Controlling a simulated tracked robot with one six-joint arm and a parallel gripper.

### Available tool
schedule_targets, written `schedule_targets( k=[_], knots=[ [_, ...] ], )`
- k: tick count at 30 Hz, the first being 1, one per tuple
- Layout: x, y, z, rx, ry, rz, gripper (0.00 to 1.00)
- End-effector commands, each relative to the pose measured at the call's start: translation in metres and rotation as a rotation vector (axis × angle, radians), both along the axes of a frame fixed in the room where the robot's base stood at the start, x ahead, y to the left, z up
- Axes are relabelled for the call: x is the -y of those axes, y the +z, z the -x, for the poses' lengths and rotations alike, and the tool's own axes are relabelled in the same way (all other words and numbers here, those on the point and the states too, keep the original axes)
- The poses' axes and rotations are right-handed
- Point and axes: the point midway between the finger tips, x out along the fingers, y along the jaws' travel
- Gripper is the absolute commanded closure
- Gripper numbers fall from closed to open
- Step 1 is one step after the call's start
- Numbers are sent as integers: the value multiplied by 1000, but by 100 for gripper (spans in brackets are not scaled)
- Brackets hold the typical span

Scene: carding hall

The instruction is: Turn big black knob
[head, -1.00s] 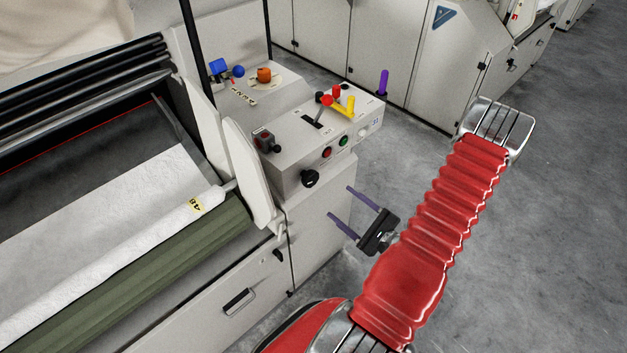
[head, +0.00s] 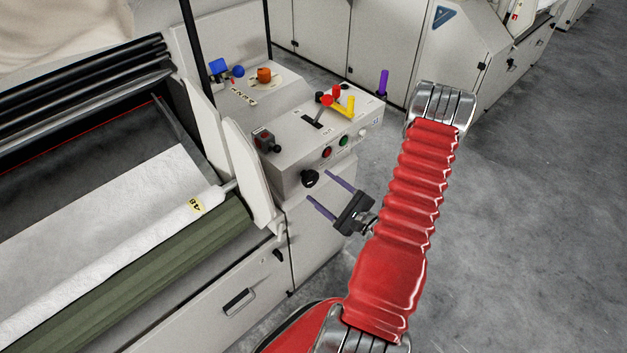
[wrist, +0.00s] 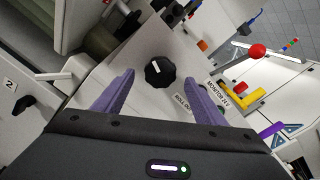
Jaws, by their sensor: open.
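The big black knob (head: 310,178) is on the front face of the grey control box, at its lower left. In the wrist view the knob (wrist: 160,72) shows a white pointer mark and lies ahead of the fingertips, between their lines. My gripper (head: 324,191) is open, its two purple fingers apart and pointing at the box front. In the wrist view my gripper (wrist: 168,84) has nothing between its fingers. The fingertips look short of the knob in the wrist view; the exact gap cannot be told.
The control box (head: 290,160) also bears a red button (head: 326,152), a green button (head: 343,140) and a yellow lever (head: 350,104). A white guard (head: 246,170) and the white roll (head: 196,206) stand left of it. The floor at right (head: 540,200) is clear.

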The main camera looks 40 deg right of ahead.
Motion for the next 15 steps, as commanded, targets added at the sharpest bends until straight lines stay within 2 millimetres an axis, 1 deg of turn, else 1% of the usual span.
schedule_targets(
  k=[1, 9, 15],
  knots=[
    [-1, 0, -7, 0, 3, 2, 35],
    [-2, 0, -38, 0, 3, 2, 35],
    [-2, 0, -49, -1, 1, -1, 35]
  ],
)
